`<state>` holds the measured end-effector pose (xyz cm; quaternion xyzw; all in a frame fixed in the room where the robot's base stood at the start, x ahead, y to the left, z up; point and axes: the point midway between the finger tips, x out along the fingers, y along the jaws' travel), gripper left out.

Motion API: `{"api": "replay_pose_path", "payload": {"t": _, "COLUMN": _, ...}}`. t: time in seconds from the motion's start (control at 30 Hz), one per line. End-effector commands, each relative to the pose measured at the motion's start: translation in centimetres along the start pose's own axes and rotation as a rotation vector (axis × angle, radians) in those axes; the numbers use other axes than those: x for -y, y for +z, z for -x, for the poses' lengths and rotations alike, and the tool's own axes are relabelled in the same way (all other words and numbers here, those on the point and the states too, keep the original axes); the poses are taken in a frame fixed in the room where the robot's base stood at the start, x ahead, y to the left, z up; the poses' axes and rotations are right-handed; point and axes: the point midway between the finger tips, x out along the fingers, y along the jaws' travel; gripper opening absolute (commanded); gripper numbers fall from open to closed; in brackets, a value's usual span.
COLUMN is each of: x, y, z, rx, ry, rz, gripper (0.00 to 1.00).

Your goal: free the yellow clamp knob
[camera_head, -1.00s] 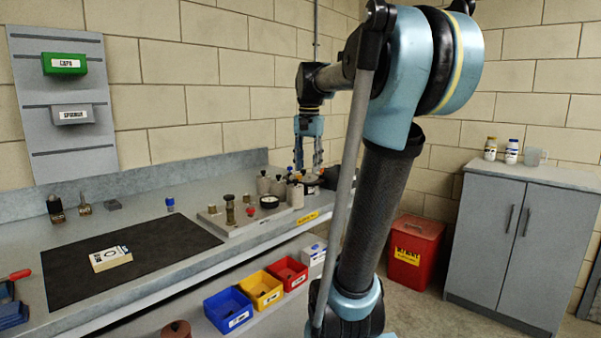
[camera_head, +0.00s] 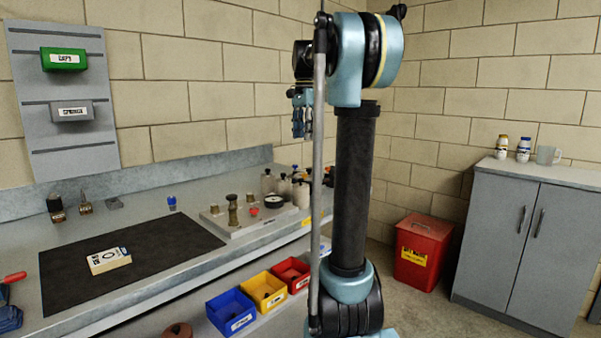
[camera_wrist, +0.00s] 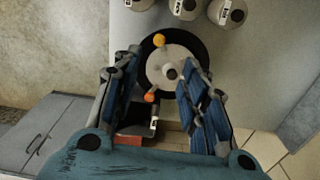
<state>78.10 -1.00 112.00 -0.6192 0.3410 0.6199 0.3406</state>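In the wrist view the yellow knob (camera_wrist: 159,40) sits at the far edge of a pale round body (camera_wrist: 188,59), which rests on a black disc (camera_wrist: 200,45). An orange knob (camera_wrist: 150,96) is at its near side, with a short pale stem (camera_wrist: 154,122) below it. My gripper (camera_wrist: 160,60) is open, its two fingers spread left and right of the round body in the picture, with nothing held. In the head view my gripper (camera_head: 302,118) hangs fingers-down, high above the back of the bench. The yellow knob cannot be made out there.
Several grey cylinders (camera_wrist: 226,12) stand just beyond the disc in the wrist view. In the head view a plate with fittings and a gauge (camera_head: 272,202) lies on the bench. Blue, yellow and red bins (camera_head: 229,310) sit below. A red bin (camera_head: 421,240) stands on the floor.

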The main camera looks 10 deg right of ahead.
Motion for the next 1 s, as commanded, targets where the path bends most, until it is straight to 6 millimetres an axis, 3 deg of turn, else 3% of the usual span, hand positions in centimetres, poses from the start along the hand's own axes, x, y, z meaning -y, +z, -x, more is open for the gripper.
{"api": "replay_pose_path", "payload": {"t": 0.6, "x": -0.2, "y": -0.3, "z": -10.9, "rx": 0.000, "ry": 0.000, "rz": -0.003, "gripper": 0.40}}
{"api": "replay_pose_path", "payload": {"t": 0.8, "x": -0.2, "y": -0.3, "z": -13.2, "rx": 0.000, "ry": 0.000, "rz": -0.003, "gripper": 0.40}}
{"api": "replay_pose_path", "payload": {"t": 1.0, "x": -0.2, "y": -0.2, "z": -14.2, "rx": 0.000, "ry": 0.000, "rz": -0.003, "gripper": 0.40}}
